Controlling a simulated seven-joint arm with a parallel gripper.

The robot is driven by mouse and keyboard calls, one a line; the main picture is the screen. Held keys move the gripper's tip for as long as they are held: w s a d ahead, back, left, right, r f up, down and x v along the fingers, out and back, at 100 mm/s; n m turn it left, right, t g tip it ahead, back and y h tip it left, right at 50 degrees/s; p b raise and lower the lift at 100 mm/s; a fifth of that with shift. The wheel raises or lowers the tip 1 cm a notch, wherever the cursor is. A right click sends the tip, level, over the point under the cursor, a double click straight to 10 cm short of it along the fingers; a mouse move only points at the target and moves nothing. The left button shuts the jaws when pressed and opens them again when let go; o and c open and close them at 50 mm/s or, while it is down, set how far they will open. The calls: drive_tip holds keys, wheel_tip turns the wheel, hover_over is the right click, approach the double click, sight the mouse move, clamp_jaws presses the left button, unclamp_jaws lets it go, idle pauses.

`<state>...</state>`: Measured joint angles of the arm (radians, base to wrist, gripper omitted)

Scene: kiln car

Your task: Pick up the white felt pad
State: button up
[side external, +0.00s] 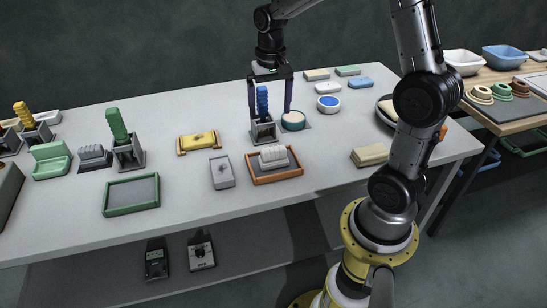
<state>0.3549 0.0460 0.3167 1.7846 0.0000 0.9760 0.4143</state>
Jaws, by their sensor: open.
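A small flat white pad (327,87), which looks like the white felt pad, lies on the table toward the back right. A beige pad (316,75), a green pad (348,71) and a blue pad (360,83) lie close around it. My gripper (270,112) points down to the left of the white pad and is clearly apart from it. Its two long dark fingers are spread. A blue ribbed upright piece (263,101) in a grey stand shows between them; I cannot tell whether it is truly between the fingers. The white pad is unobstructed.
A teal round bowl (293,120) stands beside the right finger, and a blue-and-white round dish (328,103) sits just in front of the white pad. An orange-rimmed tray (297,171), a yellow piece (199,142) and a tan block (370,155) stand nearer the front.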

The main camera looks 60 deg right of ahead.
drive_tip(key=f, duration=0.2)
hover_over(273, 149)
drive_tip(key=f, duration=0.7)
drive_tip(key=shift+w+d, duration=0.2)
drive_tip(key=shift+d, duration=0.1)
drive_tip(key=shift+s+a+f, duration=0.15)
drive_tip(key=shift+f, duration=1.25)
drive_tip(key=shift+s+a+f, duration=0.1)
drive_tip(key=shift+f, duration=1.25)
drive_tip(key=c, duration=1.1)
drive_tip(key=shift+r, duration=0.15)
